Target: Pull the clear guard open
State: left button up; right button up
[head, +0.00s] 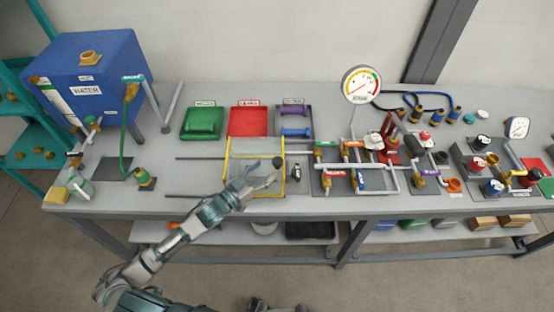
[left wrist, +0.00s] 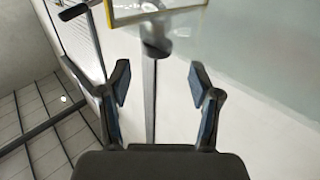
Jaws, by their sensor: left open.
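The clear guard (head: 236,150) is a transparent panel with a yellow frame, standing at the front middle of the bench. A dark round knob (head: 278,162) shows at its right side. My left gripper (head: 262,173) reaches over the guard from the front, close to the knob. In the left wrist view, my left gripper (left wrist: 158,78) has its two fingers spread and empty. Contact with the knob cannot be told.
Green (head: 202,123), red (head: 248,121) and dark (head: 295,121) trays stand behind the guard. Pipework with coloured valves (head: 350,170) and a gauge (head: 361,84) stand close on the right. A blue water tank (head: 95,80) is at the left. Thin rails run left of the guard.

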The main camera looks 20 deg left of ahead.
aim_at(273, 163)
pick_arm(q)
jog(key=x, duration=0.6)
jog(key=shift+w+d, duration=0.2)
jog(key=shift+d, duration=0.2)
jog(key=shift+a, duration=0.25)
grip_shut()
